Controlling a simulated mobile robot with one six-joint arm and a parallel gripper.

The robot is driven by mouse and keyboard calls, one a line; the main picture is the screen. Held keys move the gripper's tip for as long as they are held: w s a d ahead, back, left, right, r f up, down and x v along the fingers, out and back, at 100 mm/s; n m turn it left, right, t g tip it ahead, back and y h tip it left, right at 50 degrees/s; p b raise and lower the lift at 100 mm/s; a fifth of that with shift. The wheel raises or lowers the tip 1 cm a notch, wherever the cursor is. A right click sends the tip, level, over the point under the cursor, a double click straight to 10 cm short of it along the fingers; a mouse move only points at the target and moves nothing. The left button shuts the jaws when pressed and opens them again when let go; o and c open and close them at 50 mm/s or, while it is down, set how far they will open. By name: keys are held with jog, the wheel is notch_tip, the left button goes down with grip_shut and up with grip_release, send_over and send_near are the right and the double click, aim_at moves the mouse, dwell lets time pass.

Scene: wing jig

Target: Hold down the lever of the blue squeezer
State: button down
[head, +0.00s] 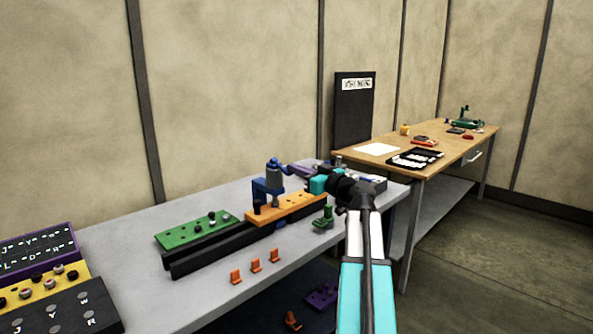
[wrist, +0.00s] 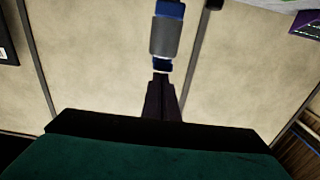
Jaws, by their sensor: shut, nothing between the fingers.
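The blue squeezer (head: 268,188) stands upright over the orange block on the dark rail, with a grey cylinder in its upper part. The wrist view shows its grey cylinder (wrist: 166,37) between blue parts. The blue piece at its top (head: 277,163), which looks like the lever, is small; its exact angle is unclear. My gripper (head: 290,167) comes in from the right at about the squeezer's top height. Its dark fingers (wrist: 161,78) are shut and empty, with tips close to the blue end piece. I cannot tell whether they touch it.
An orange block (head: 290,208) and green block (head: 195,231) sit along the rail. Orange clips (head: 256,266) stand in front. A small green tool (head: 324,218) is near my arm. Letter panels (head: 40,248) lie at left. A wooden table (head: 455,158) stands behind right.

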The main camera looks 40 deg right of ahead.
jog(key=shift+a+f, duration=0.2)
jog(key=shift+f, duration=0.05)
dwell(0.3)
jog(key=s+d+r+b, duration=0.1)
jog(key=s+r, duration=0.2)
jog(key=s, duration=0.8)
jog(key=shift+s+d, duration=0.2)
dwell(0.6)
